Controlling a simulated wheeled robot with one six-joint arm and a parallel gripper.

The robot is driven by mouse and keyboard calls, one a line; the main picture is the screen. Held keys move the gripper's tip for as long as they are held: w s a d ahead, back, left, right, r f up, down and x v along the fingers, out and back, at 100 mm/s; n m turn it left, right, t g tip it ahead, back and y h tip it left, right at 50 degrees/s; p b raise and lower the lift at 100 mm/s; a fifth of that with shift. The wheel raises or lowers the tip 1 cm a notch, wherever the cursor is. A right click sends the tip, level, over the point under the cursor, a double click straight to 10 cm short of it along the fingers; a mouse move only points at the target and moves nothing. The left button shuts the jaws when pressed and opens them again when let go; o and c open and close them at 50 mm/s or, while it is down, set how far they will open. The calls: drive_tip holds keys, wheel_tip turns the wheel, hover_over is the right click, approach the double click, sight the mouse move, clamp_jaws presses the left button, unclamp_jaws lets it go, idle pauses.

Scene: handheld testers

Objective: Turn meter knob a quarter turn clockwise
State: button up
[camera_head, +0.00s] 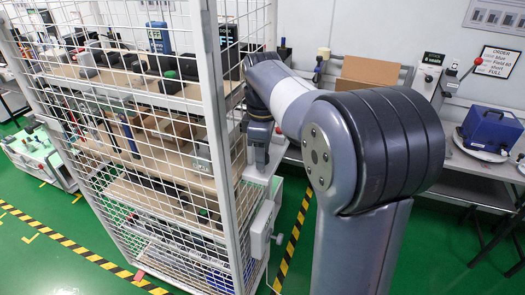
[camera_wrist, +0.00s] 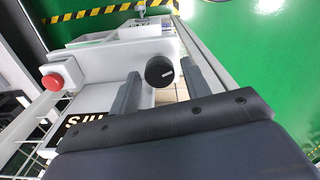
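A round black knob (camera_wrist: 160,72) with a short white mark on its face shows in the wrist view, on a white-grey housing (camera_wrist: 95,72). My gripper (camera_wrist: 160,71) is open, with one dark finger on each side of the knob. A gap shows between the knob and each finger. I cannot tell how deep the knob sits between the fingertips. In the head view my gripper (camera_head: 259,165) points down beside the wire cage, and the knob cannot be made out there.
A red button (camera_wrist: 51,82) and a black label with white letters (camera_wrist: 88,125) are on the left of the housing. The white wire cage (camera_head: 215,130) with loaded shelves stands close to my arm. A bench (camera_head: 475,165) with a blue device (camera_head: 490,130) is at right.

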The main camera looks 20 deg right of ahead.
drive_tip(key=c, duration=0.8)
drive_tip(key=shift+o, duration=0.2)
drive_tip(key=shift+r+m+p, duration=0.25)
drive_tip(key=shift+m+p, duration=0.6)
drive_tip(key=shift+m, duration=0.05)
drive_tip(key=shift+f+m+p, duration=0.15)
drive_tip(key=shift+m+p, duration=0.5)
drive_tip(key=shift+m, duration=0.75)
drive_tip(key=o, duration=1)
drive_tip(key=shift+c, duration=0.2)
wheel_tip(320, 180, up, 11)
drive_tip(key=shift+f, duration=0.15)
drive_tip(key=shift+f, duration=0.1)
